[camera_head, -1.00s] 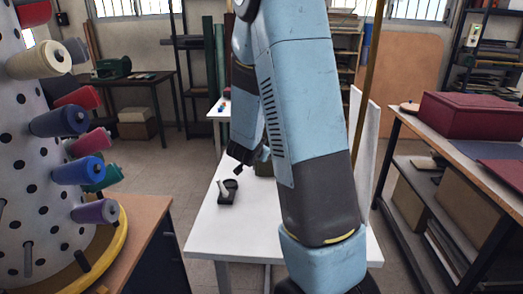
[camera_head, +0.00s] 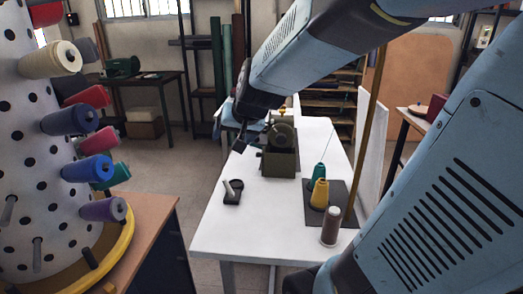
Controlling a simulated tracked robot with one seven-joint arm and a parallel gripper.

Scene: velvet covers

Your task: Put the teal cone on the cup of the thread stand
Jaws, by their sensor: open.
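A thin dark line rises from near the teal cone. A small black holder (camera_head: 233,192) with a round cup-like part and a pale stick lies on the table's left side; I cannot tell whether it is the thread stand. My gripper (camera_head: 249,142) is open, above the table's back left, left of the teal cone and apart from it. Its fingers are small and partly unclear against the background.
An olive-green machine (camera_head: 280,158) stands at the table's back, beside my gripper. A white peg drum (camera_head: 30,190) with several coloured spools fills the left. The white table (camera_head: 255,228) is clear at its front left.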

